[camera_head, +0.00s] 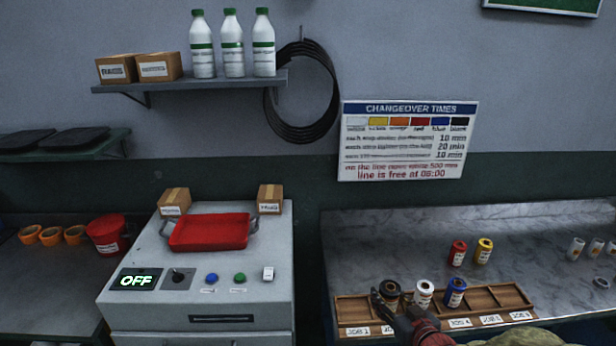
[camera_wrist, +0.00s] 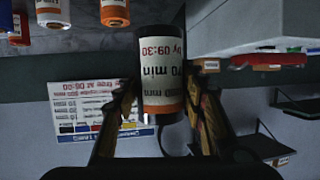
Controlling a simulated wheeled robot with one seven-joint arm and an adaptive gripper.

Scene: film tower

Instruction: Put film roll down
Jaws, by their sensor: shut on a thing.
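My gripper (camera_head: 382,304) is shut on a film roll (camera_head: 390,287) with black ends, an orange band and a white label. The wrist view shows this roll (camera_wrist: 160,72) upright between the two fingers (camera_wrist: 160,96). In the head view it is at the left part of the wooden rack (camera_head: 352,311); I cannot tell whether it touches the rack. A white roll (camera_head: 424,296) and a blue roll (camera_head: 455,292) stand in the rack to its right. A red roll (camera_head: 457,252) and a yellow roll (camera_head: 483,250) stand on the counter behind.
The rack's far-left compartment and right-hand compartments look empty. The marble counter (camera_head: 385,235) is clear behind the rack's left side. A machine (camera_head: 196,310) with a red tray (camera_head: 209,232) stands left, across a gap.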

